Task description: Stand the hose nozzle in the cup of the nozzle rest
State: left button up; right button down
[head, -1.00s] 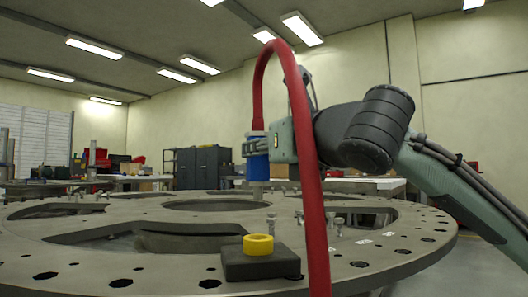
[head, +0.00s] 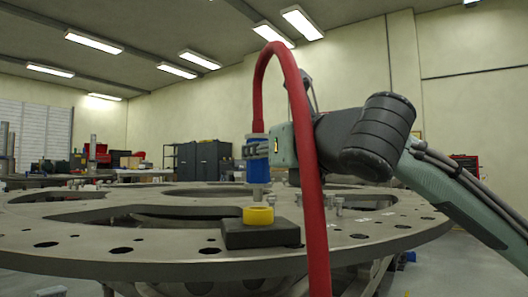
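The hose nozzle has a blue body (head: 257,170) and a short grey tip (head: 257,193). It hangs upright, tip down, with the red hose (head: 308,180) arching up from its top. My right gripper (head: 257,148) is shut on the blue body from the right side. The nozzle rest is a dark square block (head: 262,237) with a yellow ring-shaped cup (head: 258,215), on the plate. The tip shows just above the cup's rim in the picture. I cannot tell whether it is directly over the cup or behind it. My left gripper is not in view.
The large grey turret plate (head: 180,264) has several holes and large cutouts. Small upright bolts (head: 334,203) stand on it to the right of the rest. The red hose drops in front of the plate, right of the block.

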aim_at(263, 176)
jog(key=shift+f+b, duration=0.65)
jog(key=shift+f, duration=1.25)
dwell(1.9)
jog(key=c, duration=1.1)
grip_release()
jog(key=shift+o, duration=0.2)
